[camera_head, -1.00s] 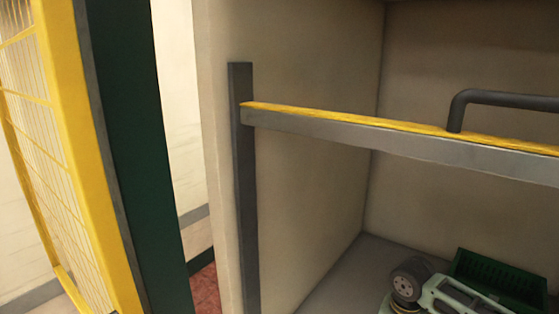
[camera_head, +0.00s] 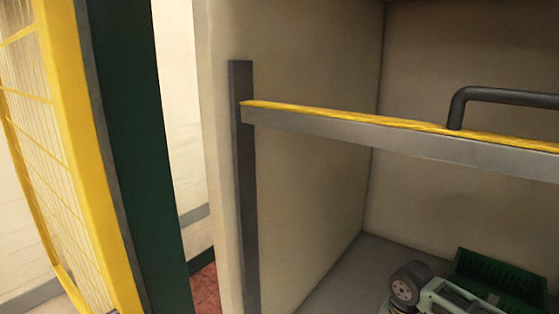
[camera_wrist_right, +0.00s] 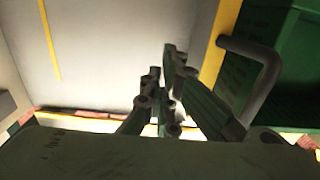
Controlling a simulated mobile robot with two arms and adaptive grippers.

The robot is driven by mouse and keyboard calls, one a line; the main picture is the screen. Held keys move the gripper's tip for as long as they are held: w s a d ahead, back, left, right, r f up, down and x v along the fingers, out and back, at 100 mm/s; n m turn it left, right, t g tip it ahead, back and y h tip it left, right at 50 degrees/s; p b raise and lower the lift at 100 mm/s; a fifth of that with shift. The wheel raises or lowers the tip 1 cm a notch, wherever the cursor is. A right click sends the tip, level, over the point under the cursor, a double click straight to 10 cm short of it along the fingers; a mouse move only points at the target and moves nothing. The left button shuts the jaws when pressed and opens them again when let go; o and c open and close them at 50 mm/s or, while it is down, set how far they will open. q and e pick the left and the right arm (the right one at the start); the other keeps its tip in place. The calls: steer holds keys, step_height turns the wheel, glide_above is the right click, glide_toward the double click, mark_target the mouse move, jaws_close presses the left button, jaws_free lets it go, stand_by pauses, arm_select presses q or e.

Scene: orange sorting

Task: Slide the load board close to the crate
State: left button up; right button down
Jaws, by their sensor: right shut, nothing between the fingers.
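A long grey board with a yellow top edge (camera_head: 350,118), likely the load board, runs across the head view. A dark bent handle (camera_head: 500,97) stands on it. A dark green crate (camera_head: 505,272) sits lower right, below and behind the board in the picture. In the right wrist view my right gripper (camera_wrist_right: 166,65) is shut and empty. A dark handle (camera_wrist_right: 268,75) by a yellow strip (camera_wrist_right: 218,45) lies to its right, apart from the fingertips. Green surfaces (camera_wrist_right: 295,70), perhaps the crate, are beyond. My left gripper is not in view.
A grey upright post (camera_head: 243,190) stands at the board's left end, against a beige wall. A yellow mesh panel (camera_head: 75,150) and dark green post (camera_head: 135,150) are at far left.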

stand_by(0.5)
steer(key=shift+f, duration=0.1)
steer(key=shift+f+b, duration=1.6)
steer(key=shift+f, duration=2.1)
steer(key=shift+s+d+r+p, duration=0.1)
steer(key=shift+s+d+p, duration=0.85)
steer(key=shift+d, duration=0.25)
steer(key=shift+s+d, duration=0.15)
steer(key=shift+d, duration=0.2)
steer(key=shift+s+d+p, duration=0.2)
steer(key=shift+d+p, duration=0.05)
steer(key=shift+p, duration=0.15)
